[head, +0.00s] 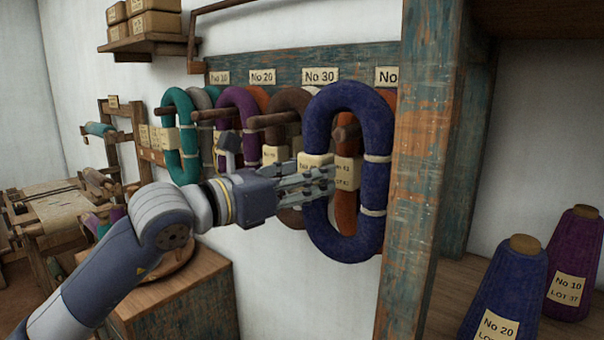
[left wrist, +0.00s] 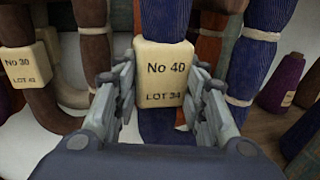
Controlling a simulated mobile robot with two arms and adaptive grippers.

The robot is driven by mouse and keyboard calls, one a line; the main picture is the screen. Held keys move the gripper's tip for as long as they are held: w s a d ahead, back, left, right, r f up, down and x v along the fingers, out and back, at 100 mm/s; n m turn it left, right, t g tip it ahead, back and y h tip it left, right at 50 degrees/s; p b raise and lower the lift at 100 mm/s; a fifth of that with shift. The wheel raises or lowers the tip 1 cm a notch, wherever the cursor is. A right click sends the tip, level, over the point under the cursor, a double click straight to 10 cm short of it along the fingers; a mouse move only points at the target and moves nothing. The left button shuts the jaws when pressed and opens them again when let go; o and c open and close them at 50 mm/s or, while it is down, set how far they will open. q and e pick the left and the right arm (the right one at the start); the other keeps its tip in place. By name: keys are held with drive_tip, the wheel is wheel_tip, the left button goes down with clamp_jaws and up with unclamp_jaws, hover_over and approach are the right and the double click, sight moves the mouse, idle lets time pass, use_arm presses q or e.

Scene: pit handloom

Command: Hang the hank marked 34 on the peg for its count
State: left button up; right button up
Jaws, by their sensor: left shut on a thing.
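The dark blue hank (head: 320,215) hangs upright in front of the rightmost peg. Its cream tag reads No 40, LOT 34 in the left wrist view (left wrist: 165,72). My left gripper (head: 318,182) is shut on the hank at this tag. The rightmost peg (head: 345,131) shows through the loop's opening, with an orange hank (head: 347,190) behind. I cannot tell whether the loop is around the peg or just before its tip. My right gripper is not in view.
A No 30 label (head: 321,76) marks the neighbouring peg (head: 272,119) with a brown hank (head: 290,103). Purple (head: 235,100) and teal (head: 171,110) hanks hang further left. A wooden post (head: 415,180) stands close right of the blue hank. Yarn cones (head: 505,290) stand beyond it.

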use_arm(q)
drive_tip(key=shift+w+a+p+x, duration=0.1)
drive_tip(key=shift+p+x, duration=0.5)
drive_tip(key=shift+x, duration=0.3)
drive_tip(key=shift+w+a+p+x, duration=0.15)
drive_tip(key=shift+p+x, duration=0.4)
drive_tip(key=shift+x, duration=0.35)
drive_tip(key=f+b, duration=0.2)
drive_tip(key=d+f+b, duration=0.1)
drive_tip(key=shift+w+b, duration=0.3)
drive_tip(key=shift+w, duration=0.1)
drive_tip(key=shift+a+f, duration=0.1)
drive_tip(key=o, duration=1.3)
drive_tip(key=shift+c, duration=0.2)
drive_tip(key=shift+w, duration=0.2)
drive_tip(key=shift+s+r, duration=0.1)
drive_tip(key=shift+r, duration=0.1)
